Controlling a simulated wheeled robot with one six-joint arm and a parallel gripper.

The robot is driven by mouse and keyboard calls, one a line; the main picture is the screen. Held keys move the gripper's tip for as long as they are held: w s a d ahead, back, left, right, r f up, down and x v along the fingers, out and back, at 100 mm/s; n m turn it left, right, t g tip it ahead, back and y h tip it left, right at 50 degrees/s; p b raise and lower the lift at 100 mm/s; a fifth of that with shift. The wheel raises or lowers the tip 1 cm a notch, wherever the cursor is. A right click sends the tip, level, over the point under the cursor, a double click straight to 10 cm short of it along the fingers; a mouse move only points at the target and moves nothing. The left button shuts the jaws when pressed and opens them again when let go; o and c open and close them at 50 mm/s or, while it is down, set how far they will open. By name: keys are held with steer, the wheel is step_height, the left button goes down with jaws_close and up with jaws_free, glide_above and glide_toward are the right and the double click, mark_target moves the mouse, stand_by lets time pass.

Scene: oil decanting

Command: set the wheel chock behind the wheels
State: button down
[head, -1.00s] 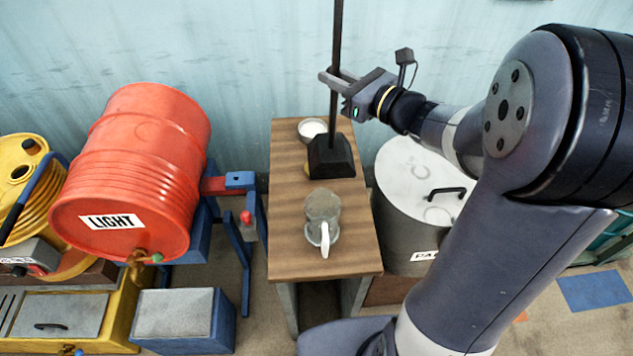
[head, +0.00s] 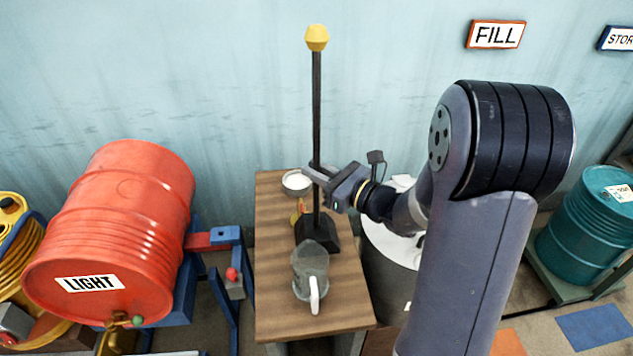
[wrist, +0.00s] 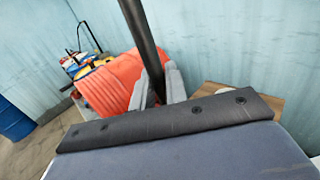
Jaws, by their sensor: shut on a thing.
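The wheel chock is a black wedge-like block (head: 318,232) with a tall dark pole and a yellow knob (head: 317,38) on top. My gripper (head: 318,175) is shut on the pole partway up, and the pole stands nearly upright. The block appears at the wooden table, just behind the glass jug; I cannot tell whether it rests on the top or hangs slightly above it. In the wrist view the dark pole (wrist: 145,40) passes between the fingers (wrist: 160,88); the block is hidden there. No wheels show clearly.
A red LIGHT drum (head: 110,235) lies on a blue stand to the left. A teal drum (head: 590,232) stands on a low platform at right. Patterned floor (head: 535,300) lies open before it.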

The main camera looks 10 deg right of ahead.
steer(key=shift+f, duration=1.5)
steer(key=shift+f, duration=0.2)
steer(key=c, duration=1.4)
jaws_free()
steer(key=shift+d+r, duration=0.1)
steer(key=shift+r, duration=0.05)
